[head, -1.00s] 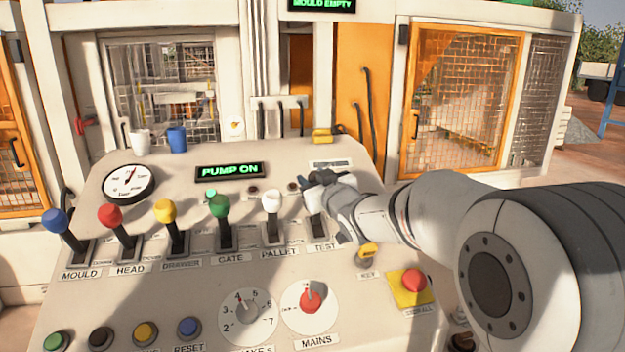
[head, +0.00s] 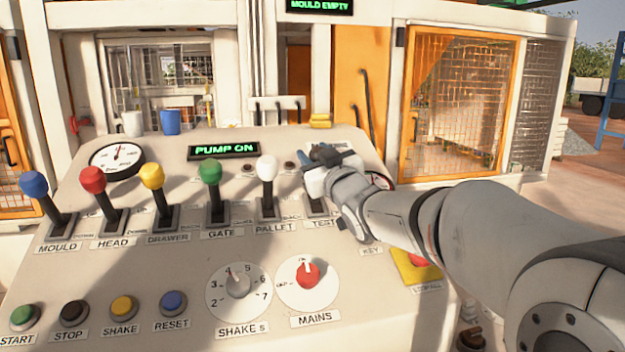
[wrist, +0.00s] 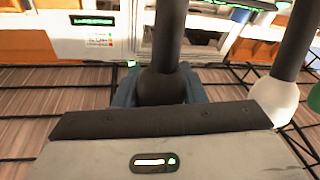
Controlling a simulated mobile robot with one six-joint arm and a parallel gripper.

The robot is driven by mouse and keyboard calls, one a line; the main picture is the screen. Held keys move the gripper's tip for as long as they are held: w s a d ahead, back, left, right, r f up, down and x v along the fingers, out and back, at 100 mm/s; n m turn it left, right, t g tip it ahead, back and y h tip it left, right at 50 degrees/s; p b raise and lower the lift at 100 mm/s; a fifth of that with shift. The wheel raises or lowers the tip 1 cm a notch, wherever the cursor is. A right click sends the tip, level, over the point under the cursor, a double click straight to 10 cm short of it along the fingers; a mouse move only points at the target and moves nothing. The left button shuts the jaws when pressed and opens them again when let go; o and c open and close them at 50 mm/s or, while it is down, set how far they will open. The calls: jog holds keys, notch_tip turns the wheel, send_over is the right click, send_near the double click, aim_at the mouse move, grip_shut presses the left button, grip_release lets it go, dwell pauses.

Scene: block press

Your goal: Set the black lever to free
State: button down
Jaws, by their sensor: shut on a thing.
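The black lever is the rightmost in the row. Its lower part (head: 315,205) shows at the slot beside the TEST label, and its top is hidden by my gripper in the head view. My gripper (head: 322,157) is at the top of this lever. In the wrist view the dark round knob (wrist: 163,86) sits between the blue-grey fingers (wrist: 160,88), with the dark shaft running away from it. The gripper is shut on the knob. The lever's exact tilt is hard to tell, and I cannot read its position words.
The white PALLET lever (head: 267,170) stands close left of my gripper, then the green GATE lever (head: 209,173) and several others. The display (head: 223,149) reads PUMP ON. Buttons and dials fill the panel's front.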

jog(key=s+b, duration=0.1)
jog(key=b, duration=0.3)
jog(key=s+d+f+t+y+b, duration=0.1)
jog(key=s+b, duration=0.1)
jog(key=b, duration=0.3)
jog(key=s+f+n+t+y+b, duration=0.1)
jog(key=s+b, duration=0.1)
jog(key=b, duration=0.2)
jog(key=shift+d+f+b, duration=0.1)
jog(key=shift+d+b, duration=0.1)
jog(key=shift+b, duration=0.1)
jog(key=c, duration=0.9)
grip_release()
jog(key=shift+s, duration=0.1)
